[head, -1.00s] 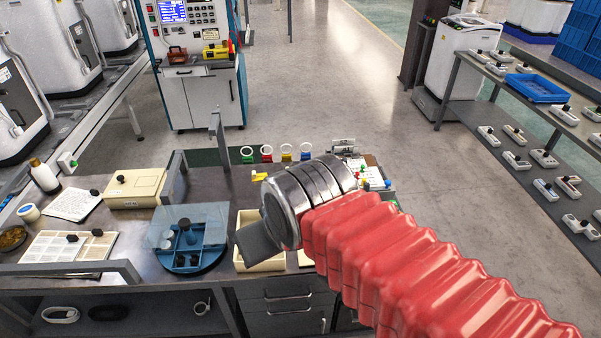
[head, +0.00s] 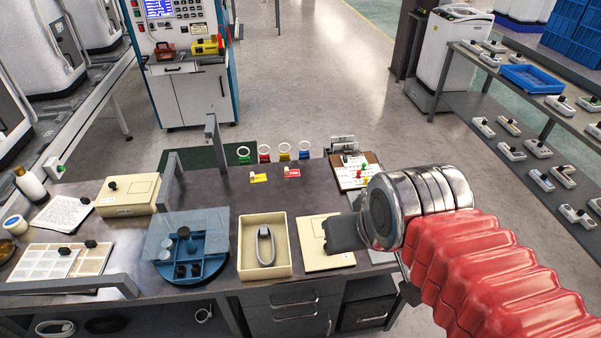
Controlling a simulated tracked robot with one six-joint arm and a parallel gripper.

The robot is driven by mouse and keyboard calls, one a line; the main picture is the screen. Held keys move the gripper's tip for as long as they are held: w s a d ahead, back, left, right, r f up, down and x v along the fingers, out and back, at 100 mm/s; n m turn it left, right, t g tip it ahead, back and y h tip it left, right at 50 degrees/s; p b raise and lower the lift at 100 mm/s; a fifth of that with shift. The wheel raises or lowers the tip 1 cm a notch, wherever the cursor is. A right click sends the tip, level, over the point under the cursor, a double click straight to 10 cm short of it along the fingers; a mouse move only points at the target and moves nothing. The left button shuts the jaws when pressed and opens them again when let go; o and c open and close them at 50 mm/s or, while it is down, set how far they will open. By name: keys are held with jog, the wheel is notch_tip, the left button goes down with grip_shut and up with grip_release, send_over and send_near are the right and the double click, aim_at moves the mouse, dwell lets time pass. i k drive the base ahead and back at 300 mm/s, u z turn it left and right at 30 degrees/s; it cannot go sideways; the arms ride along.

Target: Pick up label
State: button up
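Two small tags that may be labels lie on the dark bench top: a yellow tag (head: 260,178) and a red tag (head: 292,173), each with a small pale knob. I cannot tell which one is the label meant. My gripper (head: 343,233) is a dark grey end on a silver wrist with a red ribbed sleeve. It is above the right part of the bench, in front of and to the right of both tags, and apart from them. It covers part of a flat cream plate (head: 315,258). Its fingers are seen edge-on, so their opening does not show.
A cream tray (head: 243,268) holding a grey loop stands left of my gripper, with a blue round organizer (head: 213,262) further left. Colored rings (head: 264,154) stand along the back edge. A clipboard (head: 345,182) with colored pins lies behind my gripper. A metal post (head: 213,145) rises at the back left.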

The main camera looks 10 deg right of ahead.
aim_at(294, 173)
jog(key=z, duration=0.95)
jog(key=k, duration=0.85)
jog(key=u, duration=0.8)
jog(key=i, duration=1)
jog(key=u, duration=0.05)
